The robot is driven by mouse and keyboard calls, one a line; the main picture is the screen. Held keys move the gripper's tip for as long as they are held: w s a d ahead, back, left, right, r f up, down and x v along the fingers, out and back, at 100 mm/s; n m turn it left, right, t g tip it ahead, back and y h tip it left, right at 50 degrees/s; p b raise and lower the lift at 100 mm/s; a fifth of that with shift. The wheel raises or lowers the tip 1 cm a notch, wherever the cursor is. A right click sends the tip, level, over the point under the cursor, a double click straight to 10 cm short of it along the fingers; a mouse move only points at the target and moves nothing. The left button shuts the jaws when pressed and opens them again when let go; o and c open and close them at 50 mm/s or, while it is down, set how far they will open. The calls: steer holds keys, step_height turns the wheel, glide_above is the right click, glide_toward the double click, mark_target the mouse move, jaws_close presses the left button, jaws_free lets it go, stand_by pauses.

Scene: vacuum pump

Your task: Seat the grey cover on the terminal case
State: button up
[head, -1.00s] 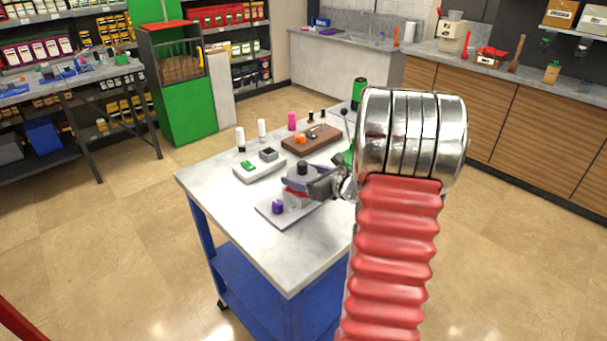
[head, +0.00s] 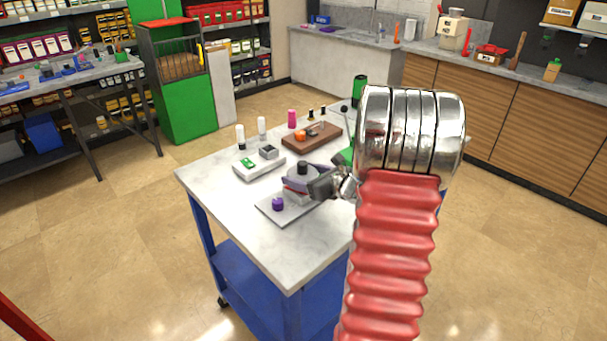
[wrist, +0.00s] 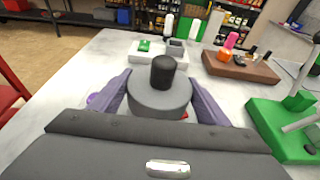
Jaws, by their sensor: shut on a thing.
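My gripper (wrist: 160,102) is shut on a round grey piece with a black knob (wrist: 162,75), one purple-grey jaw on either side. In the head view this piece (head: 303,169) is over the grey plate (head: 272,213), with a red band and a pale part under the jaws. Whether it rests there or hangs just above is hidden. A small grey block (head: 268,152), which may be the grey cover, sits on a white base (head: 246,176) beside a green piece (head: 247,163). That base may be the terminal case; I cannot tell for sure.
A purple knob (head: 278,204) sits on the grey plate. A brown wooden block (head: 318,138) with an orange part stands behind, and a green fixture (wrist: 290,125) is at right. Upright white and pink bottles line the back. The table's (head: 235,225) front left is clear.

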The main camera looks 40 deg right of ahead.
stand_by(0.4)
steer(key=o, duration=1.2)
steer(key=shift+r, duration=4.45)
